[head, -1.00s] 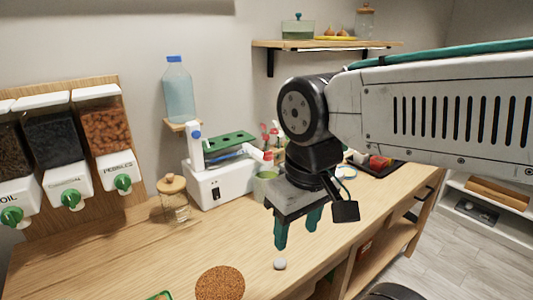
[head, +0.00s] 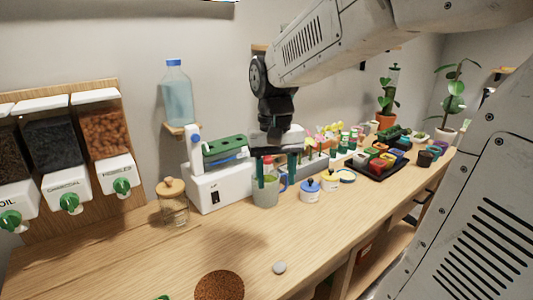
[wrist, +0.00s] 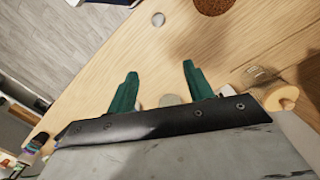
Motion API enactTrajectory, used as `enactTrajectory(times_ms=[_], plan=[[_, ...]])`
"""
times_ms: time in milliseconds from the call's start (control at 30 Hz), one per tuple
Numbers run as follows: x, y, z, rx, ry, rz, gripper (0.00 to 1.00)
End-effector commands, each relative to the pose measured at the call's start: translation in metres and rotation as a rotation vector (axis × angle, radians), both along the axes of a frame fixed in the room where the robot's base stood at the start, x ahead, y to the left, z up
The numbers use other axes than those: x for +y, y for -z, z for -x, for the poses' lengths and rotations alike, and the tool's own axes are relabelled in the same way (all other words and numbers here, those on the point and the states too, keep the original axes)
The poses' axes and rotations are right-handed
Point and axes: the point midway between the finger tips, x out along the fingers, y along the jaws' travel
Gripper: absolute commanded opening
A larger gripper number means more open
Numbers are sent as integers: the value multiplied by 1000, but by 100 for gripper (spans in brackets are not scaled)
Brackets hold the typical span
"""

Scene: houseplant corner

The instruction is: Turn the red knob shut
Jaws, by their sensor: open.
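A small patch of red (head: 269,161), which looks like the red knob, shows between my gripper's fingers in the head view, at the right end of the white machine (head: 222,188). Most of it is hidden by my gripper (head: 276,180), and its turned position cannot be told. My gripper points down with its green fingers apart and nothing seen held between them. A greenish cup (head: 266,195) stands just below. In the wrist view the fingers (wrist: 160,70) are spread over the bench, and the red knob is not seen.
A cork-lidded jar (head: 173,203) stands left of the machine. A blue-lidded pot (head: 310,190) and a yellow-lidded pot (head: 331,181) stand to the right. A grey stone (head: 280,268) and a brown round mat (head: 219,286) lie in front. The bench between is mostly clear.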

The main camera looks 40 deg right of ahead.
Motion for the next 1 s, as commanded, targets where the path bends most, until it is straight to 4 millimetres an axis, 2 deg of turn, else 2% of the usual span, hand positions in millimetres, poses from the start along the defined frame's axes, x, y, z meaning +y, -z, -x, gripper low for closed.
enactTrajectory(times_ms=[33, 200, 367, 400, 500, 600, 733, 867, 1000], plan=[[-14, 1, -24, 13, 77, 1, 52], [-60, 6, -96, 26, 374, 18, 52], [-99, 10, -155, 14, 661, 38, 52], [-108, 9, -169, 5, 737, 43, 52], [-118, -3, -193, -32, 895, 49, 52], [-121, -19, -202, -64, 1009, 50, 52], [-120, -18, -201, -60, 1096, 53, 52], [-120, -8, -200, -56, 1117, 55, 52], [-120, 14, -200, -55, 1114, 54, 52]])
